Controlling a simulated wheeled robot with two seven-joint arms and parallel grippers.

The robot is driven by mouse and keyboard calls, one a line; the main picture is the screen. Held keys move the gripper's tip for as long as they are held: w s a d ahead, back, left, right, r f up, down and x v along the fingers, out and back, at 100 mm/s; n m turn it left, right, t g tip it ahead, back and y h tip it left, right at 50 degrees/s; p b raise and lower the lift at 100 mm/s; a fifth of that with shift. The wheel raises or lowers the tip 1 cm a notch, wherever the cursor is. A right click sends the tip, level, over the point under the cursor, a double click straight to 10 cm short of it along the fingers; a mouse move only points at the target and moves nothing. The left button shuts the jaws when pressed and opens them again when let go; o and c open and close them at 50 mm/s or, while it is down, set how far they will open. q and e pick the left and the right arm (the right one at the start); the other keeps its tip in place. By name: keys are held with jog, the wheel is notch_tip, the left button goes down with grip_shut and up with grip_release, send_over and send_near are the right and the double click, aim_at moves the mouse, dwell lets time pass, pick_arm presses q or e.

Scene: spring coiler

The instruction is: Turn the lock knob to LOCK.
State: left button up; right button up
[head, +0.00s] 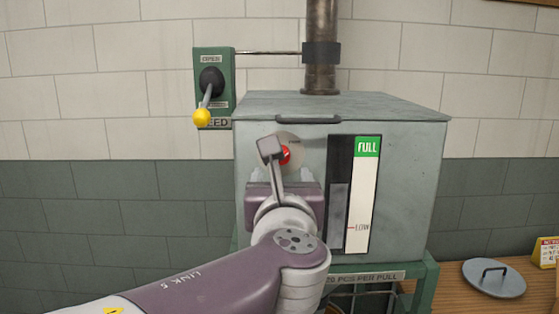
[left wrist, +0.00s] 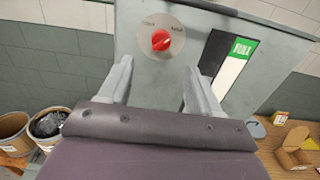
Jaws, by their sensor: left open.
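The red lock knob (head: 285,154) sits on a pale round plate on the front of the grey metal box (head: 400,190). In the head view my left gripper (head: 272,150) partly covers the knob and its plate. In the left wrist view the knob (left wrist: 161,40) shows whole, with small lettering on its plate too blurred to read. My left gripper (left wrist: 155,80) is open, its two fingers apart, with the knob beyond and between them. The fingers do not appear to touch the knob. My right gripper is in neither view.
A level window with a green FULL label (head: 367,147) is right of the knob. A lever with a yellow ball (head: 201,117) hangs on a green wall plate at left. A round lid (head: 494,279) lies on the wooden bench. Buckets (left wrist: 45,125) stand lower left.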

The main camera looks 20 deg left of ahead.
aim_at(286, 151)
pick_arm(q)
jog(key=p+x, duration=0.3)
jog(key=x, duration=0.8)
jog(key=shift+w+p, duration=0.3)
jog(key=shift+w, duration=0.1)
jog(key=shift+f, duration=0.1)
jog(key=shift+c, duration=0.3)
jog(key=c, duration=1)
